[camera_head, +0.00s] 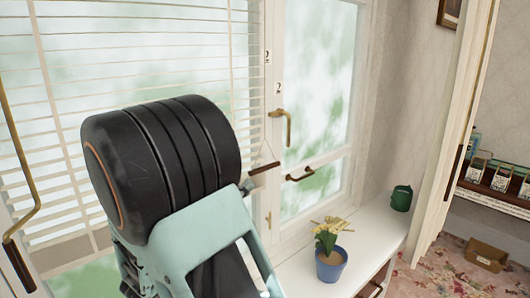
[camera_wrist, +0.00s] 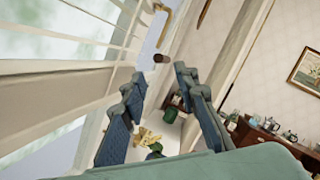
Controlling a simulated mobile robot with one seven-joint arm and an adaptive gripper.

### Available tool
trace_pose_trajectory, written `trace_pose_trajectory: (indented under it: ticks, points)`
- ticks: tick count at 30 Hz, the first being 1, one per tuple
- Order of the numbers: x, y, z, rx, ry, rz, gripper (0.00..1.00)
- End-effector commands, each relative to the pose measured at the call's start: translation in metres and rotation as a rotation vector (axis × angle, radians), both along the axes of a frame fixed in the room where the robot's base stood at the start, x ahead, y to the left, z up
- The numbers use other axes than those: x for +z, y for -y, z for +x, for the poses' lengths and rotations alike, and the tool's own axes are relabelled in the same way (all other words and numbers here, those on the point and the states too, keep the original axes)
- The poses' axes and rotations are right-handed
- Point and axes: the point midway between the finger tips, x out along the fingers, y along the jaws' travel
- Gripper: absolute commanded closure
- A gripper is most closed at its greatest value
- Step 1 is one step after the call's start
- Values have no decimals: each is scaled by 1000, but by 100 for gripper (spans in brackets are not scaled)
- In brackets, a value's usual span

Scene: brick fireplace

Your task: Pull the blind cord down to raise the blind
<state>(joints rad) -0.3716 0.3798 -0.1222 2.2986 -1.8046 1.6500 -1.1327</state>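The white slatted blind (camera_head: 150,50) hangs lowered over the left window in the head view; its slats also show in the wrist view (camera_wrist: 95,25). A small dark wooden bar (camera_head: 264,168), seemingly the cord's pull, hangs from thin strings right of the blind. My gripper (camera_wrist: 160,74) is open and empty in the wrist view, with a small dark brown end piece (camera_wrist: 161,58), probably the pull, just beyond and between its fingertips. In the head view my arm hides most of the gripper; one tip shows close by the bar. I cannot tell whether they touch.
A brass window handle (camera_head: 282,117) and a dark lower handle (camera_head: 300,175) are close by on the window frame. A blue pot with yellow flowers (camera_head: 331,264) and a green object (camera_head: 401,198) stand on the white sill (camera_head: 300,280) below. A brass rod (camera_head: 22,170) hangs at left.

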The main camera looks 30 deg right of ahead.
Motion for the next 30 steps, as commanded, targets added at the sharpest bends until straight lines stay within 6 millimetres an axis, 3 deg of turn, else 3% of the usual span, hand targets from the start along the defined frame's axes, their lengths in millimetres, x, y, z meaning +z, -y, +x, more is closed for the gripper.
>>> trace_pose_trajectory:
  ticks: [6, 11, 24, 30]
  points:
    - [2, 3, -10, -31, -264, -122, 72]
    - [2, 10, -9, -39, -303, -141, 72]
    - [19, 77, 25, -40, -299, -139, 72]
    - [22, 95, 34, -38, -299, -139, 72]
